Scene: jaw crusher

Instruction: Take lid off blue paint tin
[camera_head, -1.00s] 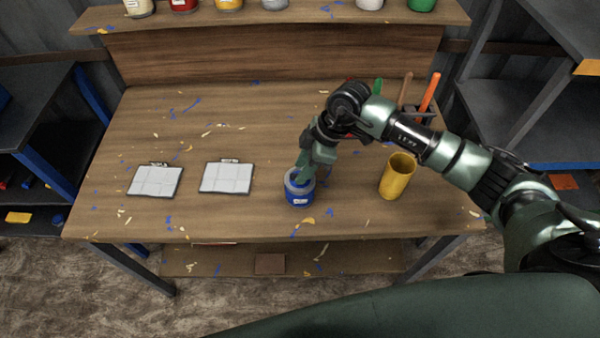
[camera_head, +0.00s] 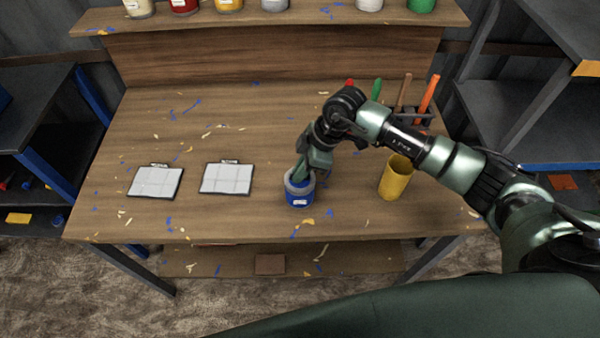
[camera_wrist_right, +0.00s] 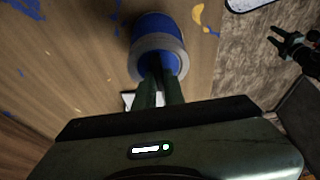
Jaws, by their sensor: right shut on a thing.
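The blue paint tin (camera_head: 300,199), with a grey rim and a white label, stands upright near the front middle of the workbench. My right gripper (camera_head: 298,181) reaches down onto its top from above. In the right wrist view its fingers (camera_wrist_right: 160,84) are close together at the tin's blue lid (camera_wrist_right: 172,62), inside the grey rim. The gripper is shut on the lid, and the fingers hide part of it. I cannot tell whether the lid is raised from the rim. My left gripper (camera_wrist_right: 290,45) shows at the right of the wrist view, open and empty, away from the tin.
A yellow cup (camera_head: 396,179) stands right of the tin. Tools with coloured handles (camera_head: 428,93) stand at the back right. Several paint tins line the shelf (camera_head: 300,14) behind.

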